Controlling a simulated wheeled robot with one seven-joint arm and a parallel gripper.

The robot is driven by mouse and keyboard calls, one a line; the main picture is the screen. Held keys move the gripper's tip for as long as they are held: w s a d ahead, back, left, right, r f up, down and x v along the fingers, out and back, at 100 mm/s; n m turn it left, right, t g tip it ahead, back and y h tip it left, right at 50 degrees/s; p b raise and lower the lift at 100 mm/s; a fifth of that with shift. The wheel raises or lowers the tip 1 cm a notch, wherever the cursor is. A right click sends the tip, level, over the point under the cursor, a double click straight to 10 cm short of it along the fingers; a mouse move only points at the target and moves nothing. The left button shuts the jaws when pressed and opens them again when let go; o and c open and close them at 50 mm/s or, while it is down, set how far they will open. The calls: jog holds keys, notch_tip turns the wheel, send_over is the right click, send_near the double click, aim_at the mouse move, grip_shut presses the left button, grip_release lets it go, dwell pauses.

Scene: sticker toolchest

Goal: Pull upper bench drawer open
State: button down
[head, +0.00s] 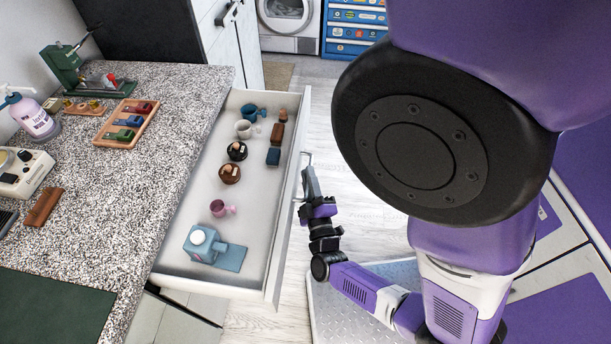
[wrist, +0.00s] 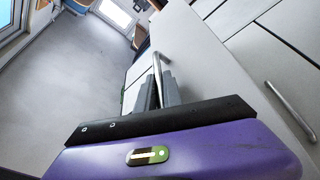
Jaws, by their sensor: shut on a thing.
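The upper bench drawer (head: 284,222) is pulled well out from under the speckled bench top, its white front facing right in the head view. Inside lie several cups, two dark round items, small blocks and a light-blue device (head: 203,243). My gripper (head: 308,178) is at the outer face of the drawer front, shut on the drawer's bar handle (head: 308,156). In the wrist view the gripper fingers (wrist: 163,92) close around the metal handle (wrist: 157,75). The exact finger contact is partly hidden.
The bench top (head: 150,170) holds a wooden tray (head: 127,123), a pump bottle (head: 32,117) and a green machine (head: 65,70). Another bar handle (wrist: 290,107) shows on a front in the wrist view. Pale floor (head: 345,140) lies right of the drawer.

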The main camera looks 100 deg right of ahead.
jog(key=c, duration=1.8)
grip_release()
jog(key=shift+w+r, duration=0.1)
jog(key=shift+r, duration=0.1)
jog(key=shift+o, duration=0.2)
jog(key=shift+f, duration=0.1)
jog(key=v, duration=0.2)
jog(key=b+v, duration=0.1)
jog(key=v, duration=0.1)
jog(key=w+v, duration=0.1)
jog(key=v, duration=0.1)
jog(key=shift+a+f+b, duration=0.15)
jog(key=shift+a+b, duration=0.15)
jog(key=shift+a, duration=0.05)
jog(key=b, duration=0.2)
send_near(307, 187)
jog(key=shift+w+a+f, duration=0.2)
jog(key=shift+w+f, duration=0.25)
jog(key=shift+w+a+f, duration=0.2)
jog(key=shift+w+f, duration=0.25)
